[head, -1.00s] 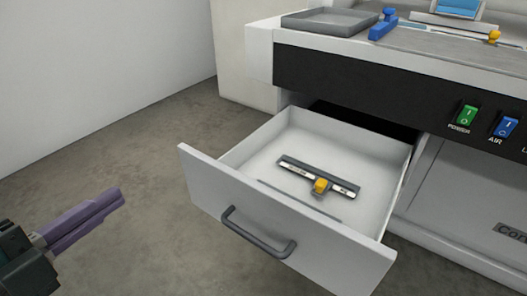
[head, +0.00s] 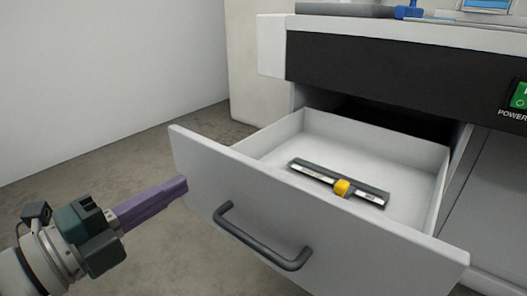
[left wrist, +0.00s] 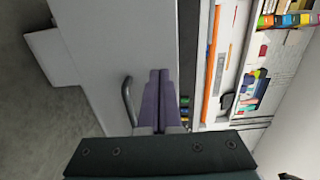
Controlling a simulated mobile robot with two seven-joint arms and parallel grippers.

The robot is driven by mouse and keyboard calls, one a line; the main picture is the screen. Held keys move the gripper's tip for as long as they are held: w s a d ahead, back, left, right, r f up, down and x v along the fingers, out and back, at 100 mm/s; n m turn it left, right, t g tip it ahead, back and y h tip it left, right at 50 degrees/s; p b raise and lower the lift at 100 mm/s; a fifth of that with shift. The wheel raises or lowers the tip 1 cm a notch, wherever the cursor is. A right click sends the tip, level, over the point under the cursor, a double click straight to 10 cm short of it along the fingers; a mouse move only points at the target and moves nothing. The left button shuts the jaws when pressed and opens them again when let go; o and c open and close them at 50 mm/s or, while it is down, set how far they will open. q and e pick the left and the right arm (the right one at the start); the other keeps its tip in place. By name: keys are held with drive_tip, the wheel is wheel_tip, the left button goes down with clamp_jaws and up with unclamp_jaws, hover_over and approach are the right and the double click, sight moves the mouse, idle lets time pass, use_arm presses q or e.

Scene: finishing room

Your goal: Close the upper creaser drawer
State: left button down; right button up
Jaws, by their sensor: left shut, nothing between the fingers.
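The upper creaser drawer (head: 355,250) stands open, pulled out of the white machine below its black panel. Its front carries a dark bar handle (head: 262,243). In the left wrist view the handle (left wrist: 127,102) shows left of my fingers. My left gripper (head: 181,184) has its purple fingers shut together and empty. The tips are at the left part of the drawer front, left of the handle; I cannot tell whether they touch it. In the left wrist view the fingers (left wrist: 159,80) point at a pale panel. My right gripper is not in view.
A dark bar tool (head: 315,174) with a yellow knob lies inside the drawer. A grey tray (head: 345,9) and a blue item (head: 408,12) are on the machine top. A green power switch (head: 521,95) is at the right. Open floor lies left of the drawer.

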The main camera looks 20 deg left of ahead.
sight(214, 166)
use_arm(q)
drive_tip(key=shift+b+x, duration=0.5)
drive_tip(key=shift+x, duration=2)
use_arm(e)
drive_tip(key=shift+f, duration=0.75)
use_arm(q)
drive_tip(key=shift+w, duration=0.15)
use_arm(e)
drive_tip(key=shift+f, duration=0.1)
